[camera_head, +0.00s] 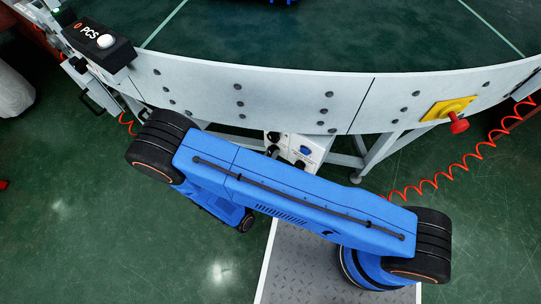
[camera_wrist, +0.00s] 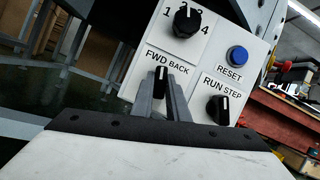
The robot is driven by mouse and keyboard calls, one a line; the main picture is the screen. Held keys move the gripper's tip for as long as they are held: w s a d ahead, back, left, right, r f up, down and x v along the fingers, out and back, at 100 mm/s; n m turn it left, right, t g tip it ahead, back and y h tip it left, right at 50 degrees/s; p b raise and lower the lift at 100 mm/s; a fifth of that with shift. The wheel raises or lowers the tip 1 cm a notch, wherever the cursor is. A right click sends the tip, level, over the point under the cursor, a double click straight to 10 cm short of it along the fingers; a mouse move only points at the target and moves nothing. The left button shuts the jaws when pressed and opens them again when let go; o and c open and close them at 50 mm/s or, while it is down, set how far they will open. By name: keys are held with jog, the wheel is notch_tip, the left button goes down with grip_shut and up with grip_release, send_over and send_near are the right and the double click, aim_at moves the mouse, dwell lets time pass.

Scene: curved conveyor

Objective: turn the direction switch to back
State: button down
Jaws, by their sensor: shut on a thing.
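The direction switch (camera_wrist: 161,75) is a black knob with a white mark, under the printed words FWD and BACK on a white panel. The panel is tilted in the wrist view, and the mark points about straight up in the picture. I cannot tell exactly which position that is. My gripper (camera_wrist: 163,86) has its two grey fingers on either side of the knob and is shut on it. In the head view the control box (camera_head: 308,150) sits under the conveyor rim, partly behind my blue arm, and the gripper's hold on the knob is hidden.
A numbered knob (camera_wrist: 187,24), a blue RESET button (camera_wrist: 237,55) and a RUN/STEP knob (camera_wrist: 218,108) sit close by on the panel. A red emergency button (camera_head: 458,124) is on the conveyor's side wall at right, above a coiled red cable (camera_head: 440,180).

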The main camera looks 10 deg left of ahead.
jog(key=shift+w+a+m+g+h, duration=0.1)
jog(key=shift+m+g+h, duration=0.7)
jog(key=shift+m, duration=1.45)
jog(key=shift+s+a+m+g+h, duration=0.1)
jog(key=shift+m+g+h, duration=0.3)
jog(key=shift+m+h, duration=1.3)
jog(key=shift+w+m+g+h, duration=0.1)
jog(key=shift+m+g+h, duration=0.45)
jog(key=shift+m, duration=2.5)
jog(key=c, duration=1.7)
grip_release()
jog(key=shift+a, duration=0.1)
jog(key=v, duration=1.7)
